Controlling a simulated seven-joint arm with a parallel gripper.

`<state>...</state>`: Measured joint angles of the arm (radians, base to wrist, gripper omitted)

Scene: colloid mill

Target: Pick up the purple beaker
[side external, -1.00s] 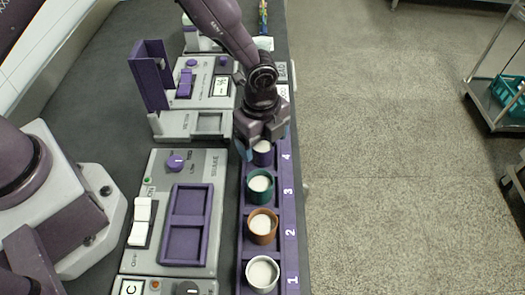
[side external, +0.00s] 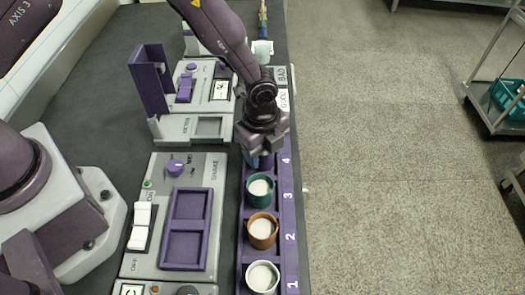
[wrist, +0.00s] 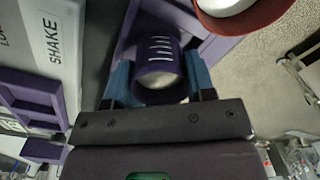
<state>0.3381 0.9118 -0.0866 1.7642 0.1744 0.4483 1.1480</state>
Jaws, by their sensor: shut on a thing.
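The purple beaker (wrist: 158,62) shows in the wrist view between the two blue fingertips of my gripper (wrist: 160,85). It has white graduation marks and pale contents. My gripper is shut on it. In the side view my gripper (side external: 262,152) is over the slot marked 4 of the purple rack (side external: 290,215), and it hides most of the beaker. I cannot tell whether the beaker's base is clear of the rack.
Green (side external: 259,190), brown (side external: 262,231) and white (side external: 262,277) beakers with white contents stand in a row in the rack. A shaker (side external: 160,262) and a device with an upright purple panel (side external: 150,80) stand to the left.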

